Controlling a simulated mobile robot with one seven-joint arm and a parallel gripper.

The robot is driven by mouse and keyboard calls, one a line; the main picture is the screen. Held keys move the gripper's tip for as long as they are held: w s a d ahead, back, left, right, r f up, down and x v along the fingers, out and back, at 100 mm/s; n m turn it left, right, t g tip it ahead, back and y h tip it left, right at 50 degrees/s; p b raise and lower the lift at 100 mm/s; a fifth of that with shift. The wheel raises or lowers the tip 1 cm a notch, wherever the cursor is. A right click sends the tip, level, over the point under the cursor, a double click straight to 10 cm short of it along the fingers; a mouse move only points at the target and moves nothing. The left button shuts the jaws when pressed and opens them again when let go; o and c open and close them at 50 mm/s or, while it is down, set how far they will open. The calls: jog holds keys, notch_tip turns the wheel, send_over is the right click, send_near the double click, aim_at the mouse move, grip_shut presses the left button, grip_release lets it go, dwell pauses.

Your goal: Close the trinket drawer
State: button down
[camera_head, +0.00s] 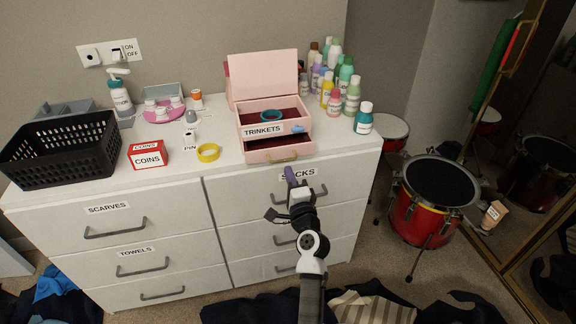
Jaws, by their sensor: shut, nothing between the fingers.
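A pink box (264,78) with its lid raised stands on the white dresser. Its upper compartment has a dark red lining, a "TRINKETS" label (263,131) on the front, and a teal ring (271,115) inside. Below it, a pink drawer (255,156) with a gold handle (282,159) is pulled partly out, and a strip of its dark inside shows. My gripper (289,174) is shut and empty. It appears just below and in front of the drawer's right part, near the dresser's front edge. I cannot tell whether it touches the drawer.
Several bottles (353,95) stand right of the box, with a teal bottle (364,119) near the dresser's right edge. Yellow tape (208,152), a red coins box (148,154) and a black basket (62,150) lie left. Clothes cover the floor in front; red drums stand right.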

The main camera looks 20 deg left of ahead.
aim_at(282, 154)
jog(key=shift+x, duration=1.1)
jog(key=x, duration=0.3)
jog(key=b+x, duration=0.1)
jog(key=shift+w+a+f, duration=0.1)
jog(key=shift+w+f, duration=0.15)
jog(key=shift+f, duration=0.1)
jog(key=shift+s+f, duration=0.1)
